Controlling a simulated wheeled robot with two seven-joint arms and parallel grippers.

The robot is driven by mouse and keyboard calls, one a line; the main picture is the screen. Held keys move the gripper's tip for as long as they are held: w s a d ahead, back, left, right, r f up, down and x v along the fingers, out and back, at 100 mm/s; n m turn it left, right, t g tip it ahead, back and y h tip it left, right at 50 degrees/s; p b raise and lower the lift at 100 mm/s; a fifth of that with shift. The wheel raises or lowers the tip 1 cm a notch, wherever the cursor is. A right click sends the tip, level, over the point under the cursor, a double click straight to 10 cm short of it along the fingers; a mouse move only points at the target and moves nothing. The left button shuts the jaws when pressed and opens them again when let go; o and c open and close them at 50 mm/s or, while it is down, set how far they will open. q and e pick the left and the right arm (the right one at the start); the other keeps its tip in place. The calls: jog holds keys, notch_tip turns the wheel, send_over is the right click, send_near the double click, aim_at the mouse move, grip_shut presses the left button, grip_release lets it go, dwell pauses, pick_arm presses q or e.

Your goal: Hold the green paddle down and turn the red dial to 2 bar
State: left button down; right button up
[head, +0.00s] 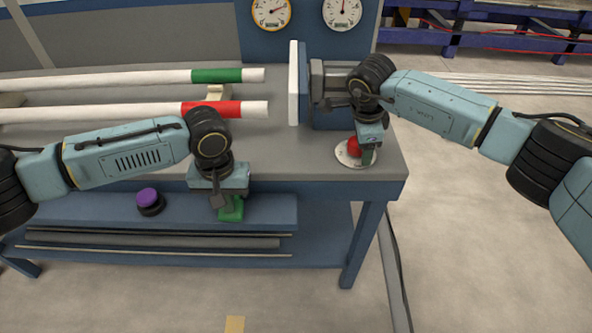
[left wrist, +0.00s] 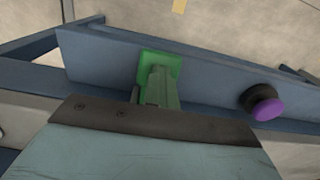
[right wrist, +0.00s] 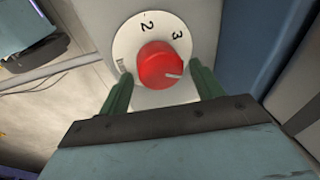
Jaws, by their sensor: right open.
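The green paddle (head: 232,208) is on the front of the bench's blue lower ledge and also shows in the left wrist view (left wrist: 173,62). My left gripper (left wrist: 160,90) has its fingers together over the paddle; I cannot tell whether they press on it. The red dial (right wrist: 160,65) sits on a white numbered disc (right wrist: 129,45). Its pale pointer mark faces right in the right wrist view, past the 3 and away from the 2. My right gripper (right wrist: 160,92) is open, with one finger on each side of the dial. In the head view the dial (head: 353,146) is partly hidden.
Two gauges (head: 271,10) (head: 342,12) stand at the back. White pipes with a green band (head: 216,75) and a red band (head: 211,108) lie on the bench. A purple button (head: 148,196) sits left of the paddle. A white plate (head: 294,84) stands beside the machine.

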jog(key=shift+w+a+r, duration=0.1)
jog(key=shift+a+r, duration=0.2)
jog(key=shift+w+a+r, duration=0.2)
jog(key=shift+a+r, duration=0.25)
jog(key=shift+r, duration=0.3)
jog(key=shift+r, duration=0.1)
